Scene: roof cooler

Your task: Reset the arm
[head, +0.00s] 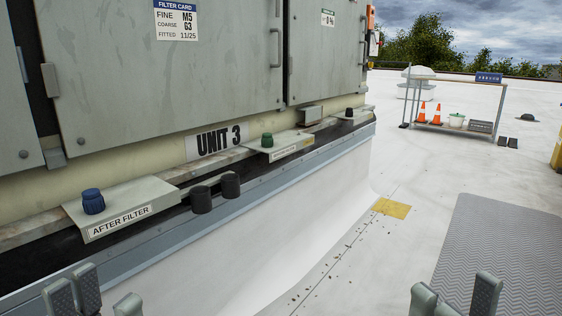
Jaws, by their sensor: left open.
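My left gripper (101,296) is at the bottom left of the head view, with only its fingertips showing. It is open, and I see nothing between its fingers. My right gripper (457,297) is at the bottom right, in front of the grey mat. Its fingertips stand apart with nothing visible between them. Both arms are out of view below the frame. Neither gripper is seen touching anything.
The grey UNIT 3 cabinet (170,90) fills the left side. Its ledge carries a blue-capped port (93,201), a green-capped port (267,140) and two dark stubs (201,199). A grey mat (505,250) lies right. A rack (455,128) stands far back. White roof between is mostly clear.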

